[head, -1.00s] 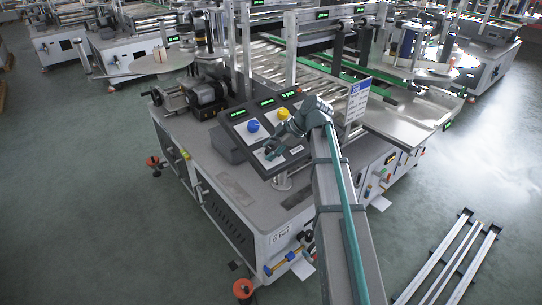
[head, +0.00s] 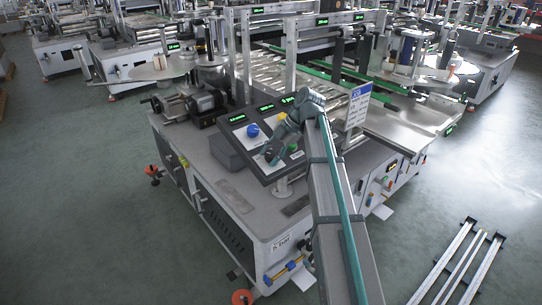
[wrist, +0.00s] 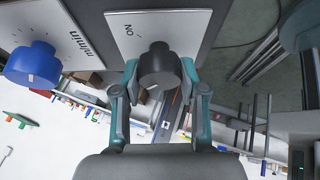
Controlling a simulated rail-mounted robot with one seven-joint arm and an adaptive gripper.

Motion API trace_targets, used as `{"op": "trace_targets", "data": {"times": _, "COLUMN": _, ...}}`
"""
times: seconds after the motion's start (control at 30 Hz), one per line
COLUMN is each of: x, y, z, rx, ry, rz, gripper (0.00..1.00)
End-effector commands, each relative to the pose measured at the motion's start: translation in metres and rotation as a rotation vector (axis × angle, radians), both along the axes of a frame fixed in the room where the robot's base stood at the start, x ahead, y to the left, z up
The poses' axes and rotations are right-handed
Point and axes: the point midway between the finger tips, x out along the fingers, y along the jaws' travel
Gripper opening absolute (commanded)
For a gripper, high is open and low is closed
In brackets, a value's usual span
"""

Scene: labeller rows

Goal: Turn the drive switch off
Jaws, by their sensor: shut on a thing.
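The drive switch is a black rotary knob (wrist: 160,66) on a white plate marked ON, which reads upside down in the wrist view. My gripper (wrist: 161,78) has a teal finger on each side of the knob and is shut on it. The knob's pointer mark is hard to read, so I cannot tell its exact setting. In the head view my gripper (head: 271,157) is at the lower part of the sloped control panel (head: 238,128). There the gripper hides most of the knob.
A blue knob (head: 252,130) and a yellow knob (head: 281,117) sit higher on the panel. The blue knob (wrist: 33,66) is beside my gripper in the wrist view. A green button (head: 293,147) is close to my gripper's right. A white sign (head: 357,106) stands behind my wrist.

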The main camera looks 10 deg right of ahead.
Motion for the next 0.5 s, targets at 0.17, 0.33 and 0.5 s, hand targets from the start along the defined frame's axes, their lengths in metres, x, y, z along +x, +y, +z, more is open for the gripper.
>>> {"op": "trace_targets", "data": {"times": 0.17, "x": -0.0004, "y": 0.0004, "z": -0.0002, "rx": -0.001, "ry": 0.0, "rz": 0.002, "gripper": 0.07}}
{"op": "trace_targets", "data": {"times": 0.33, "x": -0.0004, "y": 0.0004, "z": -0.0003, "rx": -0.001, "ry": 0.0, "rz": 0.002, "gripper": 0.48}}
{"op": "trace_targets", "data": {"times": 0.5, "x": -0.0003, "y": 0.0003, "z": -0.0002, "rx": -0.001, "ry": 0.0, "rz": 0.001, "gripper": 0.67}}
